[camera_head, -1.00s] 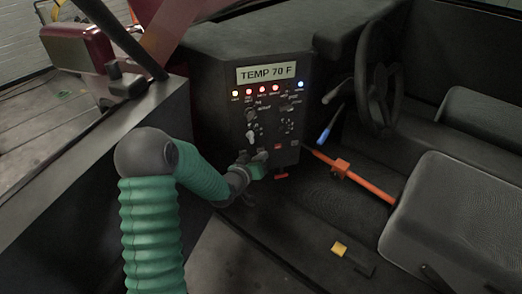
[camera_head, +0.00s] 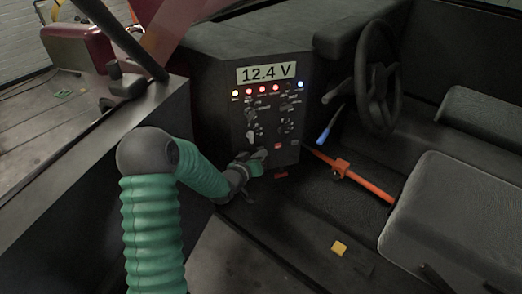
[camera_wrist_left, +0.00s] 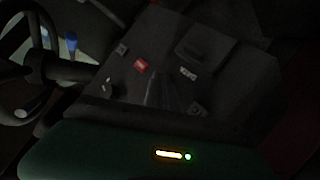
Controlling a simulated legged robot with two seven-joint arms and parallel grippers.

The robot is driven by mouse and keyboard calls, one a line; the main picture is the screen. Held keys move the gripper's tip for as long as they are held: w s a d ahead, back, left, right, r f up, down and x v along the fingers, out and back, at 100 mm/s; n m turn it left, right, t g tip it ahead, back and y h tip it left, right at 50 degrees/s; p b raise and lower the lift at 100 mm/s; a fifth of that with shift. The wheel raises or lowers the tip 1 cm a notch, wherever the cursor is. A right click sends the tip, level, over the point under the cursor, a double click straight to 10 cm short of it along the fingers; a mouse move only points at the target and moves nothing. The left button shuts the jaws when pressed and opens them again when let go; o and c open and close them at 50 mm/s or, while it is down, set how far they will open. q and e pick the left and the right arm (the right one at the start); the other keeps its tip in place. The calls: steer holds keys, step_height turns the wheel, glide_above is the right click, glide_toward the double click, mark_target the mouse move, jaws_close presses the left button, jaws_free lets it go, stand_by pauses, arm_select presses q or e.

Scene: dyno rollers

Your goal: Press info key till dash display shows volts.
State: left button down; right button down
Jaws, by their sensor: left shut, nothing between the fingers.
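The dash display (camera_head: 266,74) at the top of the dark control panel (camera_head: 235,111) reads "12.4 V". Below it is a row of small lit lamps, several red or orange and one blue at the right. My left gripper (camera_head: 258,157) is at the lower part of the panel, in front of its keys. It is shut with nothing in it. I cannot tell which key is the info key, or whether the fingertips touch one. The left wrist view is dark and shows a red key (camera_wrist_left: 141,65) and labelled parts of the panel. My right gripper is not in view.
A steering wheel (camera_head: 377,80) and a blue-tipped lever (camera_head: 325,134) are right of the panel. An orange bar (camera_head: 367,185) runs beside the grey seat (camera_head: 455,225). A dark ledge (camera_head: 95,165) lies left of my arm.

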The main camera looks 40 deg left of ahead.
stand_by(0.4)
arm_select(q)
steer(key=shift+s+d, duration=0.5)
steer(key=shift+d, duration=0.05)
steer(key=s+d, duration=0.1)
steer(key=d, duration=0.1)
steer(key=s+d, duration=0.2)
steer(key=shift+s, duration=0.1)
stand_by(0.8)
